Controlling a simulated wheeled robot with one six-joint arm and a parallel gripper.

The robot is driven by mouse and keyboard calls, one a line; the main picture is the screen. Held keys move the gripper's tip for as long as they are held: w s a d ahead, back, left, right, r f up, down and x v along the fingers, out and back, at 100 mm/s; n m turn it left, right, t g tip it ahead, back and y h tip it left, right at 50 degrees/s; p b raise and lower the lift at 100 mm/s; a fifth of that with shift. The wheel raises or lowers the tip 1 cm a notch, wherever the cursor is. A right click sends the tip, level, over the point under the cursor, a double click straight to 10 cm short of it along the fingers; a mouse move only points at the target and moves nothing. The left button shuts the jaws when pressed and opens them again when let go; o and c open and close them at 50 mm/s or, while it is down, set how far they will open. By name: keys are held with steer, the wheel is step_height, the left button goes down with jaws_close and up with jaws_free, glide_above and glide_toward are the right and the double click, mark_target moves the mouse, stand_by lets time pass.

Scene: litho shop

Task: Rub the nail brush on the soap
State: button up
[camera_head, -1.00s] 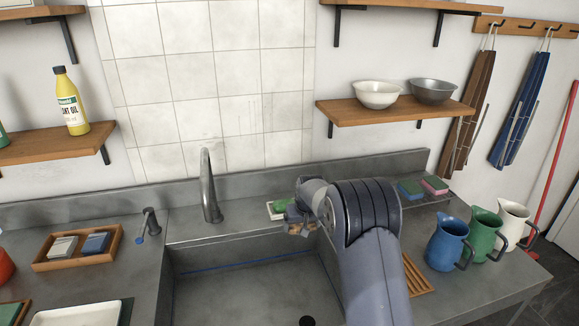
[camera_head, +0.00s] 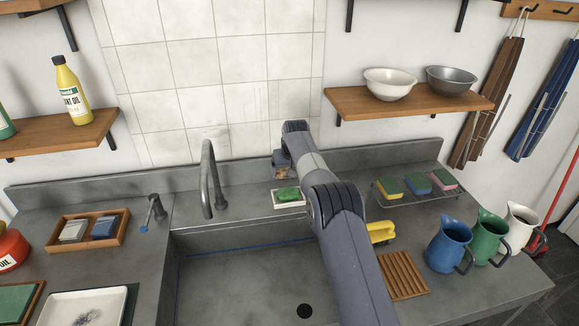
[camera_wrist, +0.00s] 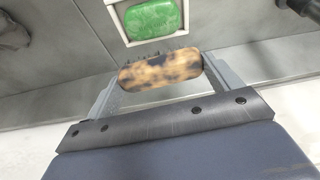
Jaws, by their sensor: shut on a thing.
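The soap (camera_head: 288,193) is a green bar in a white dish (camera_head: 289,204) on the ledge behind the sink, right of the tap. It also shows at the top of the wrist view (camera_wrist: 151,18). The nail brush (camera_wrist: 160,69), with a mottled brown and tan back, is held between the two fingers of my gripper (camera_wrist: 161,80). In the wrist view the brush lies just below the dish's edge, apart from the soap in the picture. In the head view my gripper (camera_head: 284,165) is at the backsplash above the soap, partly hidden by my arm.
The sink (camera_head: 240,285) lies in front of the soap, with a tall tap (camera_head: 207,180) to the left. A yellow-handled thing (camera_head: 381,231), a slatted wooden rack (camera_head: 402,276), a sponge rack (camera_head: 425,199) and several jugs (camera_head: 449,246) are to the right.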

mark_target(289, 178)
steer(key=shift+f+b, duration=0.6)
steer(key=shift+f, duration=2.2)
steer(key=shift+s+f+b, duration=0.1)
steer(key=shift+f+b, duration=0.45)
steer(key=shift+f, duration=0.15)
steer(key=shift+r, duration=0.1)
steer(key=shift+r+p, duration=1.2)
steer(key=shift+r, duration=2.4)
steer(key=shift+f, duration=0.1)
